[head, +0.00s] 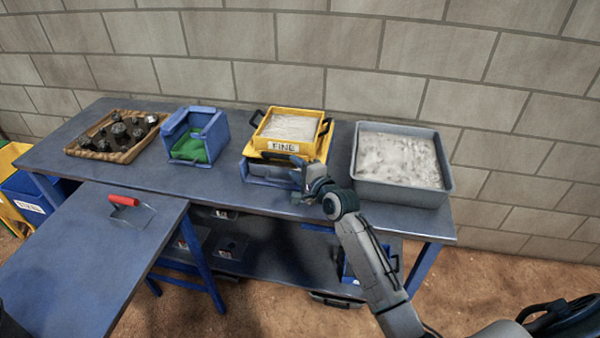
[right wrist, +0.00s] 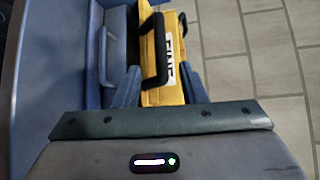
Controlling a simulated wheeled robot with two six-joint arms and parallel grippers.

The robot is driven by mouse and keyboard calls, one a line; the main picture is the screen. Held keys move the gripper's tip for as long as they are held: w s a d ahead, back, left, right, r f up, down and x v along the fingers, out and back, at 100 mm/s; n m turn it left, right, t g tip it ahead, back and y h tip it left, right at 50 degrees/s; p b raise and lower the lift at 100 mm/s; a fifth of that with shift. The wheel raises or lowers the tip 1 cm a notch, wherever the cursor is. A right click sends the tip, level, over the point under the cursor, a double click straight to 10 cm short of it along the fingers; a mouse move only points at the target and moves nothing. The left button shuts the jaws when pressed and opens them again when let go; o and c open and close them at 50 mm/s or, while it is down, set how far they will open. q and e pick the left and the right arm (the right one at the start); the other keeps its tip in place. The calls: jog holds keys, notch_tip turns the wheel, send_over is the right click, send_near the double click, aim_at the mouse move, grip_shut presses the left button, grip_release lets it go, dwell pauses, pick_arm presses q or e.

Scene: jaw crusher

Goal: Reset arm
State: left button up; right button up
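My right gripper (head: 305,178) is at the front right of the yellow FINE tray (head: 288,146) in the head view. In the right wrist view the fingers of the right gripper (right wrist: 162,82) are spread apart, with the yellow tray (right wrist: 168,95) and its black handle (right wrist: 155,50) showing beyond and between them. I see no grip on the handle; whether a finger touches the tray I cannot tell. The yellow tray holds pale material and sits above a blue-grey base (head: 268,177). My left gripper is not in view.
A grey tray of pale material (head: 447,180) stands right of my arm. A blue bin with green inside (head: 212,125) and a wooden tray of dark rocks (head: 72,150) stand left. A red-handled trowel (head: 124,201) lies on the near blue table (head: 80,270), which is otherwise clear.

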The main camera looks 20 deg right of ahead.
jog(key=shift+v, duration=0.95)
